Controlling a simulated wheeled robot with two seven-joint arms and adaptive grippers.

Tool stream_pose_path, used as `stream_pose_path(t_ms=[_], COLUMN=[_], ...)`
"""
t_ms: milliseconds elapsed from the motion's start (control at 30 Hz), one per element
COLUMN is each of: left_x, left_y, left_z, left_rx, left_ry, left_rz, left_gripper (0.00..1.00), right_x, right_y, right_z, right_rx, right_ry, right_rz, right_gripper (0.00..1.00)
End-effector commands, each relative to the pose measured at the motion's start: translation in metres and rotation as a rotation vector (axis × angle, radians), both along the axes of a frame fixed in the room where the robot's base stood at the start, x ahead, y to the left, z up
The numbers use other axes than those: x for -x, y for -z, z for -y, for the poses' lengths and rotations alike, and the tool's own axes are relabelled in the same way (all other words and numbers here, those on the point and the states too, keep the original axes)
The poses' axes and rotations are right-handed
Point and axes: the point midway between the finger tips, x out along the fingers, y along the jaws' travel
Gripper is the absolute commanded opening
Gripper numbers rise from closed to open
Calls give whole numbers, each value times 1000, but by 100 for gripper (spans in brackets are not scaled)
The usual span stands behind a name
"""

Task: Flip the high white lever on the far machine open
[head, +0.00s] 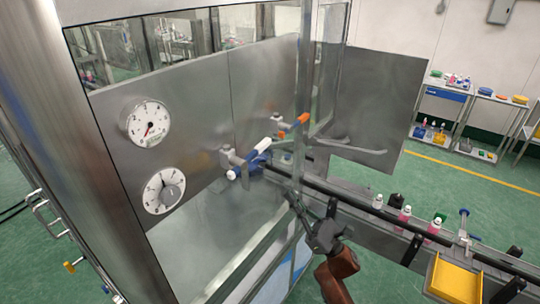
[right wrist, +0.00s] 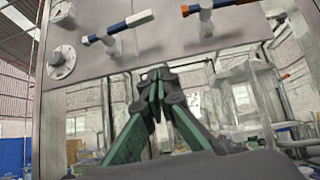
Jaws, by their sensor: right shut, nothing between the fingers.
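The lever with white ends and a blue middle (head: 252,158) is on the grey front panel of the machine, right of the gauges. It lies slanted on a metal valve body, and also shows at the upper left in the right wrist view (right wrist: 117,28). A second lever with an orange end (head: 301,119) is farther right on the panel and shows at the top of the right wrist view (right wrist: 188,9). My right gripper (head: 291,195) is shut and empty, below and slightly right of the white lever and apart from it; its fingertips (right wrist: 158,74) point toward the panel.
An open grey door panel (head: 372,105) stands behind. Shelves (head: 470,110) are at the far right.

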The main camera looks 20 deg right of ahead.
Motion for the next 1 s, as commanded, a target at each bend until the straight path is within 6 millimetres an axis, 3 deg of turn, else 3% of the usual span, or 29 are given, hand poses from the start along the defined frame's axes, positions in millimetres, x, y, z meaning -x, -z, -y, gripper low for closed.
stream_pose_path(t_ms=[100, 533, 1000], left_x=[0, 0, -2], left_y=[-2, -5, -49], left_z=[0, 0, 0], left_rx=[0, 0, 0], left_ry=[0, 0, -1], left_rz=[0, 1, 3], left_gripper=[0, 0, 0], right_x=[13, 12, -30], right_y=[-20, -25, -89], right_z=[-6, -9, -52], right_rx=[41, 45, 45], right_ry=[19, 21, 19], right_rz=[75, 82, 82], right_gripper=[0, 0, 0])
